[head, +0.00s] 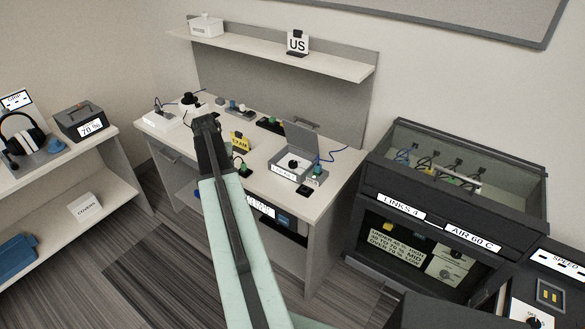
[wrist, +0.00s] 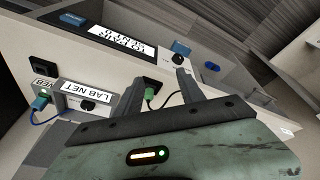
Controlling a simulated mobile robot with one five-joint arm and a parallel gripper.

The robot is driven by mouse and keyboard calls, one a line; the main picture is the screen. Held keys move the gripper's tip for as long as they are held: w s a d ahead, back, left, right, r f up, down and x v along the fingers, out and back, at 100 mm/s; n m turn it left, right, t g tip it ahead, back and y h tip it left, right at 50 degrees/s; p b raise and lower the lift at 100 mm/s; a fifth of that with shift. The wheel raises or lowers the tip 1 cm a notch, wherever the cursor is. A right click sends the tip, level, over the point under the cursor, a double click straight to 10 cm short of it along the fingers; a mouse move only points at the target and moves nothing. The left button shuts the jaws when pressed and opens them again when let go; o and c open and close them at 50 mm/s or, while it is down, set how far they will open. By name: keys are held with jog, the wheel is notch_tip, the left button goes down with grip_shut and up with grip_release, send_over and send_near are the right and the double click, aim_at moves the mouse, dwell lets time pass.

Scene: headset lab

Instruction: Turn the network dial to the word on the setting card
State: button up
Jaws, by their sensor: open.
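The US card (head: 297,43), white with black letters, stands on the shelf above the desk. A grey box with a raised lid (head: 301,138) sits on the desk, with a black dial (head: 293,164) on it. In the wrist view its label LAB NET (wrist: 87,90) appears upside down, beside the dial (wrist: 87,104). No words around the dial are readable. My gripper (head: 207,128) is over the desk, left of the box in the head view. In the wrist view my gripper (wrist: 160,85) is open and empty, apart from the dial.
A green plug (head: 317,170) with a blue cable is at the box's right. A yellow sign (head: 239,142) and a green plug on a black cable (head: 243,169) are near my arm. A glass-topped cabinet (head: 455,230) stands right of the desk. A side shelf (head: 60,164) stands left.

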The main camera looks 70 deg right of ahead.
jog(key=s+d+f+m, duration=0.1)
jog(key=s+d+m, duration=0.1)
jog(key=s+d, duration=0.65)
jog(key=m+g+h+b, duration=0.1)
jog(key=m, duration=0.2)
send_near(293, 162)
jog(key=b+x, duration=0.7)
jog(key=x, duration=0.2)
jog(key=shift+a+b, duration=0.15)
jog(key=shift+b, duration=0.25)
jog(key=shift+r, duration=0.1)
grip_shut()
